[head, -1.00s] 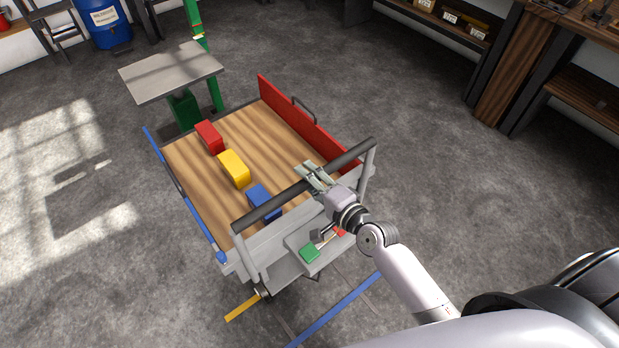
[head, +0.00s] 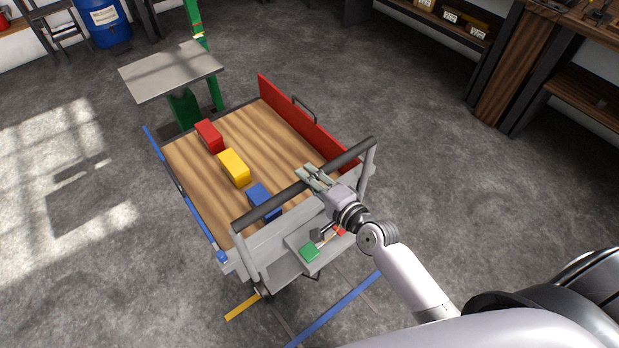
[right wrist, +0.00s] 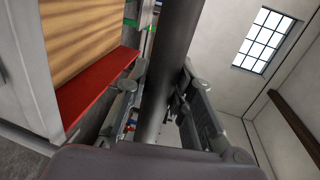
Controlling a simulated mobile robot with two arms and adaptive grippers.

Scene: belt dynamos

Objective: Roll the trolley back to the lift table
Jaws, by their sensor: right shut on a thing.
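The trolley (head: 190,168) has a wooden deck, a red side wall (head: 302,118), a blue left edge and a grey push bar (head: 347,154) at its near end. Red (head: 209,135), yellow (head: 234,168) and blue (head: 264,201) blocks stand in a row on the deck. My right gripper (head: 312,179) is shut on the push bar near its middle; in the right wrist view the dark bar (right wrist: 172,70) runs between its fingers. The lift table (head: 170,72), with a grey top and green column, is at the trolley's far end. Any gap between them is hidden. My left gripper is out of view.
A small grey panel with a green button (head: 310,252) hangs at the trolley's near end. Blue (head: 335,310) and yellow (head: 243,306) lines mark the floor nearby. A blue barrel (head: 103,22) stands far left and a workbench (head: 510,70) far right. The floor on both sides is clear.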

